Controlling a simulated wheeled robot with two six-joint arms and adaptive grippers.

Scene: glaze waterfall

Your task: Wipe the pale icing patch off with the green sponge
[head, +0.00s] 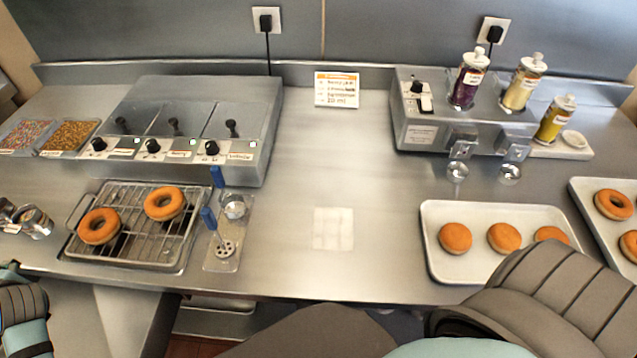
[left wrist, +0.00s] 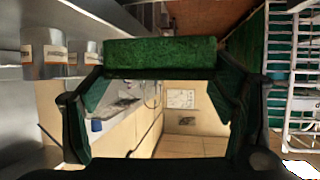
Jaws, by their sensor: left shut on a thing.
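The pale icing patch (head: 333,228) is a whitish square on the bare steel counter, between the wire rack and the tray of round buns. The green sponge (left wrist: 160,50) shows in the left wrist view as a wide green block across the fingertips. My left gripper (left wrist: 160,70) is shut on the sponge. In the left wrist view the patch cannot be made out. The left gripper and sponge are outside the head view, where only part of my left arm shows at the lower left. My right arm's links cross the lower right; its gripper is not seen.
A wire rack (head: 190,238) with two ring doughnuts is left of the patch, with a tool holder (head: 222,262) holding blue-handled tools. A bun tray (head: 436,272) is on the right. A glaze unit (head: 262,105) and bottle stand (head: 408,130) stand behind. Counter around the patch is clear.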

